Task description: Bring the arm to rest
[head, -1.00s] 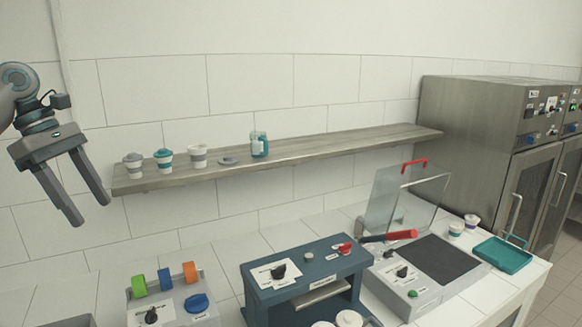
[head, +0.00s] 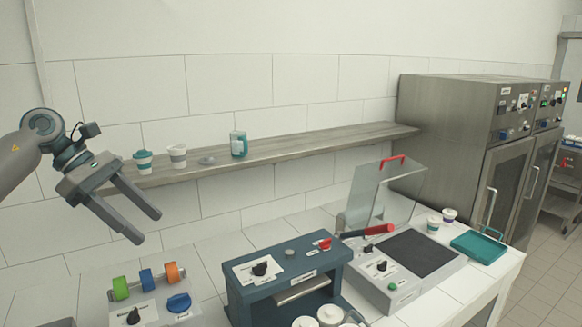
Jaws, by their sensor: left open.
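My left gripper (head: 148,228) is open and empty at the left. Its two fingers point down and to the right. It shows in front of the left end of the shelf, clear of the counter machines. Nothing is between its fingers. My right gripper is out of view.
A wooden shelf (head: 300,148) carries a teal-lidded cup (head: 143,162), a white and grey cup (head: 177,157), a grey lid (head: 207,161) and a teal container (head: 238,145). Below stand a blue machine (head: 290,277), a glass-lidded machine (head: 420,255) and a teal tray (head: 478,247). Steel cabinets (head: 450,120) stand right.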

